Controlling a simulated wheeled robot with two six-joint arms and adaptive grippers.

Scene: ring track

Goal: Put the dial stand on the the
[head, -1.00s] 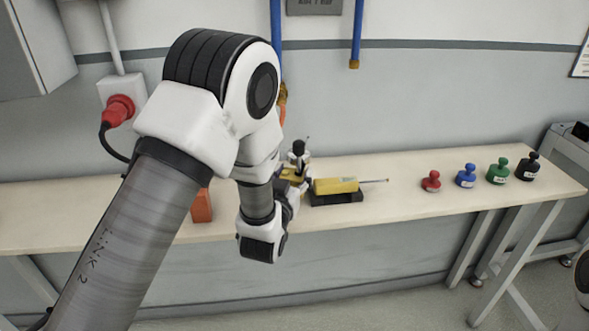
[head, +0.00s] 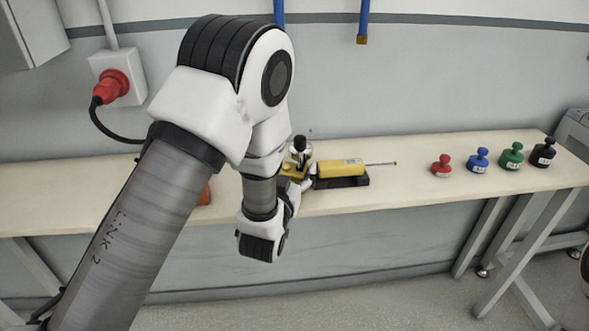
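My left arm comes in from the left and its wrist hangs in front of the bench (head: 400,189). My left gripper (head: 297,178) is mostly hidden behind the wrist, so its fingers do not show clearly. Just beyond it is a small item with a black top, a thin upright pin and yellow parts (head: 300,146), perhaps the dial stand. I cannot tell whether the gripper touches it. To its right, a yellow block with a thin rod (head: 340,167) lies on a black base (head: 343,182). My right gripper is not in view.
Red (head: 441,165), blue (head: 478,160), green (head: 511,156) and black (head: 543,153) knobbed weights stand at the bench's right. An orange-red object (head: 204,195) is partly behind my arm. A red plug (head: 112,87) is on the wall. The bench between the black base and the red weight is clear.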

